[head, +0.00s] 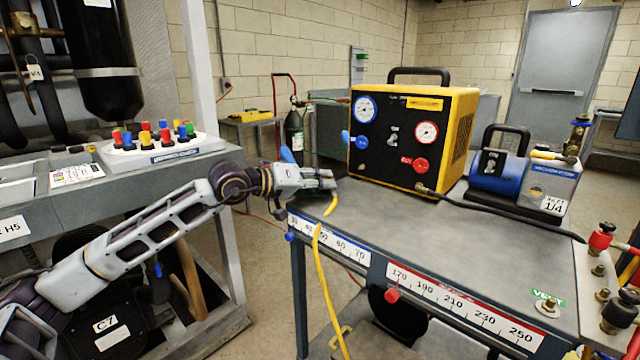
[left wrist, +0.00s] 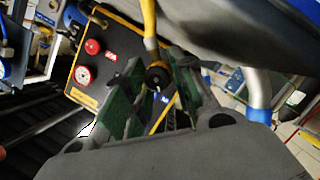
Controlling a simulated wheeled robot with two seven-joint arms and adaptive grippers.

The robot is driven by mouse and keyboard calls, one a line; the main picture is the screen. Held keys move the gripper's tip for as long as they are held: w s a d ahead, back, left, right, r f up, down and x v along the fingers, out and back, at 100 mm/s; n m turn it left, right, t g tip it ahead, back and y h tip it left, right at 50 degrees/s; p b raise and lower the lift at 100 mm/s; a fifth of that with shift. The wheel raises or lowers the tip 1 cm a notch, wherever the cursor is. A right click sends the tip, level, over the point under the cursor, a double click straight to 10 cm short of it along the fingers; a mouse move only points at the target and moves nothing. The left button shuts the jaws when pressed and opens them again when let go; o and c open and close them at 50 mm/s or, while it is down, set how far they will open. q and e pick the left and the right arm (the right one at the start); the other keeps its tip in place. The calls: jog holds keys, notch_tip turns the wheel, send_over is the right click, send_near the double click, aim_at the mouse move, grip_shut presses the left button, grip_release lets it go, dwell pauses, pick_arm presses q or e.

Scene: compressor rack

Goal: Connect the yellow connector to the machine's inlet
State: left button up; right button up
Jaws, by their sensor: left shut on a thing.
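My left gripper (head: 326,182) is shut on the yellow connector, above the near left corner of the bench. The connector is mostly hidden by the fingers in the head view. In the left wrist view, its dark round fitting (left wrist: 157,75) shows between the green finger pads. Its yellow hose (head: 320,262) hangs from the gripper over the bench's front edge. The machine (head: 393,163) is a yellow and black box with two gauges, to the right of the gripper and apart from it. A blue fitting (head: 347,138) sticks out on its left side; I cannot tell which port is the inlet. My right gripper is not in view.
The grey bench top (head: 400,215) is clear in front of the machine. A black hose (head: 490,207) runs from the machine's front across the bench. A blue pump (head: 498,172) stands to the right. A rack of coloured caps (head: 160,146) stands on the left shelf.

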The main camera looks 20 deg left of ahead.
pick_arm(q)
jog(key=shift+w, duration=0.15)
